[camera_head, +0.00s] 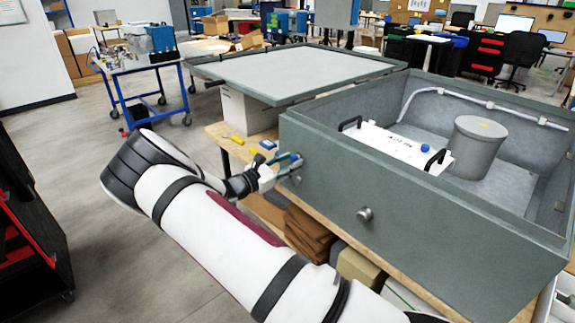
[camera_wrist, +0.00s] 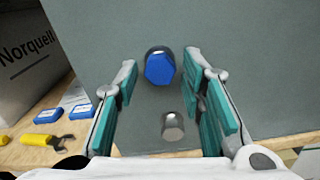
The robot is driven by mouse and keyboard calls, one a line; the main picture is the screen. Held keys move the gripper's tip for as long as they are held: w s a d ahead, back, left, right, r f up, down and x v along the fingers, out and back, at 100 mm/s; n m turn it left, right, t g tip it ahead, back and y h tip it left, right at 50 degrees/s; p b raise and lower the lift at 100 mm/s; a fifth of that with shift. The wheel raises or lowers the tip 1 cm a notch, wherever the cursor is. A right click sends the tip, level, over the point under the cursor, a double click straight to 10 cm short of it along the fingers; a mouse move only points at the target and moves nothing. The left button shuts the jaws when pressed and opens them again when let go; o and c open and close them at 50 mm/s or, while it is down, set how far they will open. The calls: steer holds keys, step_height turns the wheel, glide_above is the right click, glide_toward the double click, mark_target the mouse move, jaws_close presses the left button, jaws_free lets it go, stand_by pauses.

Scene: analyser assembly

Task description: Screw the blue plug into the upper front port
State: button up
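The blue plug (camera_wrist: 160,69) shows its hexagonal face in the wrist view, with a dark metallic collar behind it. It sits at the upper port on the grey front wall (camera_wrist: 260,45); how deep it sits I cannot tell. My gripper (camera_wrist: 163,66) is open, with one teal-padded finger on each side of the plug and a visible gap to both. A bare silver fitting (camera_wrist: 172,126) projects from the wall below the plug. In the head view my gripper (camera_head: 291,161) is at the left end of the enclosure's front wall (camera_head: 415,205), hiding the plug.
A round metal fitting (camera_head: 364,214) sticks out farther right on the front wall. The open enclosure holds a white module (camera_head: 395,143) with black handles and a grey cylinder (camera_head: 478,148). Yellow-handled pliers (camera_wrist: 38,139) and blue-and-white boxes (camera_wrist: 48,115) lie on the wooden bench at left.

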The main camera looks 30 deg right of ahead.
steer(key=n, duration=0.4)
steer(key=shift+b, duration=0.35)
steer(key=n, duration=0.4)
steer(key=shift+b, duration=0.3)
